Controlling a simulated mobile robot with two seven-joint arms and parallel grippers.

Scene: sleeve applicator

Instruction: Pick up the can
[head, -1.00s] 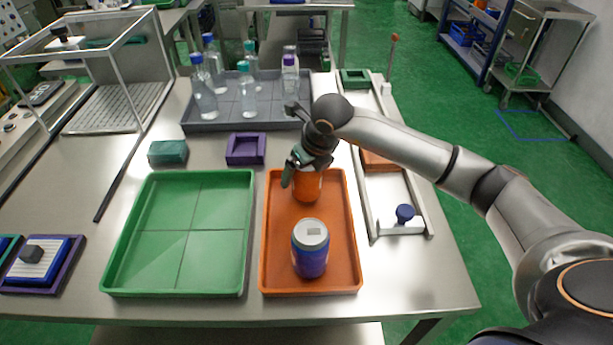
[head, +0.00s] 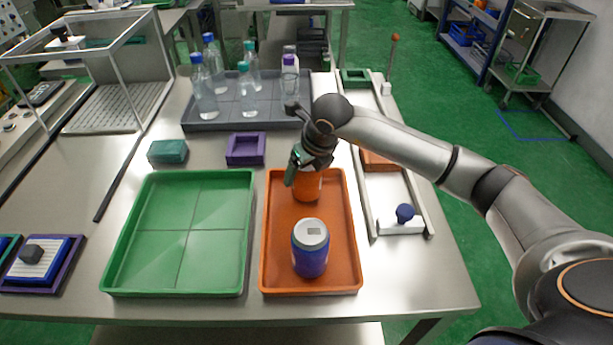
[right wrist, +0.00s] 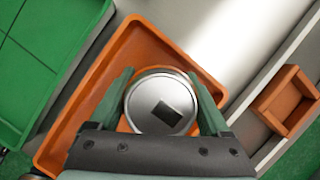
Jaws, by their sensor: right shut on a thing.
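An orange can (head: 306,187) stands upright at the far end of the orange tray (head: 271,282). My right gripper (head: 304,170) is around its upper part from above, shut on it. In the right wrist view the can's silver lid (right wrist: 160,103) with a dark rectangle sits between the two green fingers of the right gripper (right wrist: 168,95). The can appears to be still in the tray. A second can (head: 310,250), blue with a silver lid, stands upright at the near end of the same tray. My left gripper is not in view.
An empty green tray (head: 108,284) with several compartments lies left of the orange tray. A grey tray (head: 192,126) with several bottles stands behind. A purple open box (head: 246,150) and a teal block (head: 168,152) lie between. A metal-railed track (head: 398,190) runs on the right.

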